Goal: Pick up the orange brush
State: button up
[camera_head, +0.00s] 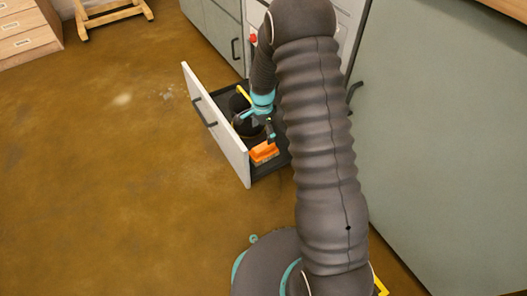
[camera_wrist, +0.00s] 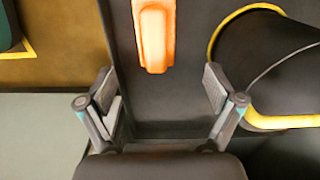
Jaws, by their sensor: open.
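The orange brush (camera_head: 264,151) lies in the open drawer (camera_head: 222,133), near its front end in the head view. In the wrist view the orange brush (camera_wrist: 153,35) lies on the dark drawer floor, cut off by the top edge. My gripper (camera_head: 258,127) is over the drawer, beside the brush in the head view. In the wrist view my gripper (camera_wrist: 160,88) is open and empty, its two fingers apart. The brush appears beyond the fingertips, roughly in line with the gap between them. I cannot tell how high the fingers are above it.
A black bucket with a yellow rim (camera_wrist: 270,60) stands in the drawer to the right of the brush in the wrist view. The drawer's white front panel and side walls bound the space. Grey-green cabinets (camera_head: 440,120) stand at the right.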

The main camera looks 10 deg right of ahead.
aim_at(264, 151)
notch_tip(264, 151, down, 6)
jog(key=shift+r+b, duration=0.25)
jog(key=shift+b, duration=0.05)
jog(key=shift+s+d+f+b, duration=0.1)
jog(key=shift+s+f+b, duration=0.1)
jog(key=shift+f, duration=1.15)
jog(key=shift+s+f+b, duration=0.15)
jog(key=shift+f+b, duration=0.05)
jog(key=shift+f, duration=1.1)
jog(key=c, duration=1.3)
jog(key=shift+r, duration=0.1)
